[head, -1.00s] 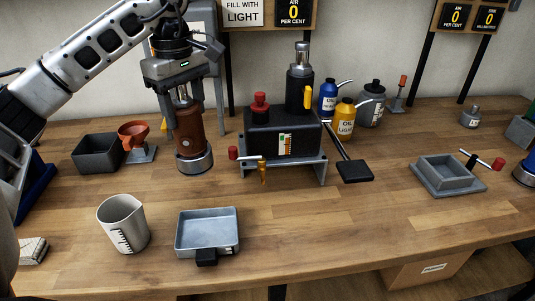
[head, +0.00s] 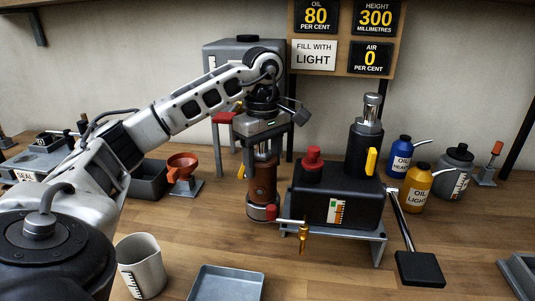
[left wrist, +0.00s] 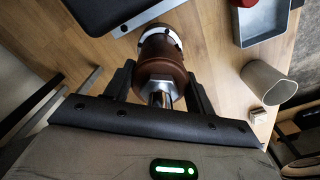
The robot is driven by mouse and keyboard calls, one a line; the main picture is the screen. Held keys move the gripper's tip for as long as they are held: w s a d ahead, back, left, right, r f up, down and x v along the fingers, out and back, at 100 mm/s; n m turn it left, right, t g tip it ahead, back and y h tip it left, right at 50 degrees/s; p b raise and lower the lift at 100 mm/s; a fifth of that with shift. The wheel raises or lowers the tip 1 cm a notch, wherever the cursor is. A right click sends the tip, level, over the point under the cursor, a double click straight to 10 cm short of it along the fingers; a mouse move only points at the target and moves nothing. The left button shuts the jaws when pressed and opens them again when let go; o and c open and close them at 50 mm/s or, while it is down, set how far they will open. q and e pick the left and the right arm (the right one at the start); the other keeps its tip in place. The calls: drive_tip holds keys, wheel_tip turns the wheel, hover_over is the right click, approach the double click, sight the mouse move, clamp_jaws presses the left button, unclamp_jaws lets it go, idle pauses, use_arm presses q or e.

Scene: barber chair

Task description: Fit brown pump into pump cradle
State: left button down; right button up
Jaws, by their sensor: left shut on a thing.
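The brown pump (head: 263,185), a brown cylinder with a metal collar at its foot, hangs upright below my left gripper (head: 262,150) in the head view. My left gripper is shut on the pump's upper end. In the left wrist view the brown pump (left wrist: 160,60) lies between the two dark fingers (left wrist: 160,95). The pump is just left of the black hand-pump unit. I cannot tell how far its foot is from the bench. I cannot surely identify the pump cradle; a grey tray-like fixture (head: 520,275) is cut off at the right edge. My right gripper is not in view.
The black unit (head: 340,203), with a red knob and a lever, stands close right of the pump. A funnel stand (head: 185,170) and dark bin (head: 148,180) are left. A measuring jug (head: 140,268) and shallow tray (head: 228,283) stand in front. Oil cans (head: 417,187) are right.

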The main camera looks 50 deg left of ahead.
sight(263, 175)
use_arm(q)
drive_tip(key=shift+f, duration=1.9)
drive_tip(key=c, duration=0.5)
unclamp_jaws()
drive_tip(key=shift+f, duration=0.1)
